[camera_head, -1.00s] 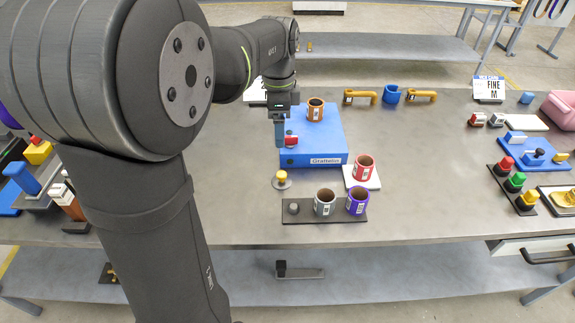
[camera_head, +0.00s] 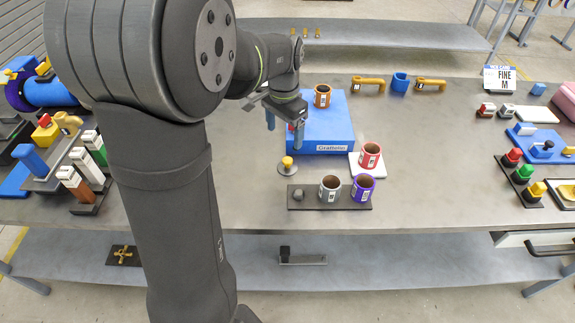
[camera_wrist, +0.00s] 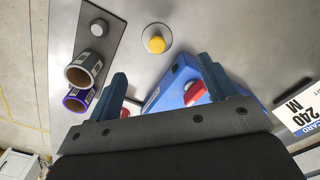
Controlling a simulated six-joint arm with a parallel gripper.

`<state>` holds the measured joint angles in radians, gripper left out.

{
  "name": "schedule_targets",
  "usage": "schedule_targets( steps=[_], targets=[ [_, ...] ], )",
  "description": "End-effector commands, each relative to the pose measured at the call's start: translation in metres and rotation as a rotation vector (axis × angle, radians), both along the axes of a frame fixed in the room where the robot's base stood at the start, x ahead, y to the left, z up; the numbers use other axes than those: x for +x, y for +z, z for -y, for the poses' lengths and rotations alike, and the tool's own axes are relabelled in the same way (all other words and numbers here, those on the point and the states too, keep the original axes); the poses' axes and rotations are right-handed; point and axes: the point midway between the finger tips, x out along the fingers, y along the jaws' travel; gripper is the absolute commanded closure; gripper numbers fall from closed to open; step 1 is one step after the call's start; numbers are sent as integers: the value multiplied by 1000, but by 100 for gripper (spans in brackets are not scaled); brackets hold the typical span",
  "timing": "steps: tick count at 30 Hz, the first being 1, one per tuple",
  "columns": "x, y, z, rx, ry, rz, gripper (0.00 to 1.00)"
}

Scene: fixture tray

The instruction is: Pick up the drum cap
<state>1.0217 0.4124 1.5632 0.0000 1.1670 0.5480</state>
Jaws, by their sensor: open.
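I cannot tell for sure which thing is the drum cap. A blue drum (camera_head: 50,92) with a purple ring-like end (camera_head: 18,90) lies at the far left in the head view, partly behind my arm. A yellow knob on a round grey base (camera_head: 287,168) stands on the bench in front of the blue box. It also shows in the wrist view (camera_wrist: 156,44), just beyond the fingertips. My gripper (camera_head: 284,128) is open and empty, above the left front of the box. Its two blue fingers (camera_wrist: 160,68) are wide apart in the wrist view.
The blue box (camera_head: 333,124) carries an orange cup (camera_head: 322,96). A red part (camera_wrist: 196,92) shows beside the right finger. Grey (camera_head: 330,188) and purple (camera_head: 363,187) cups stand on a dark plate; a red cup (camera_head: 370,155) stands on a white pad.

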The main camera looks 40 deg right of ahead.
Motion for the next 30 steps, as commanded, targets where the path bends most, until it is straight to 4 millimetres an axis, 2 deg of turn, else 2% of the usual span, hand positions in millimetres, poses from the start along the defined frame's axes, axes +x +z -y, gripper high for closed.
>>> schedule_targets(
  steps=[3,7,14,24,30],
  targets=[
    [-1,-28,-1,4,-1,-3,22],
    [-1,-49,0,2,-1,-1,22],
    [-1,-65,1,0,-2,0,22],
    [-7,-109,5,1,-2,-1,22],
    [-7,-114,5,-1,-2,1,22]
  ],
)
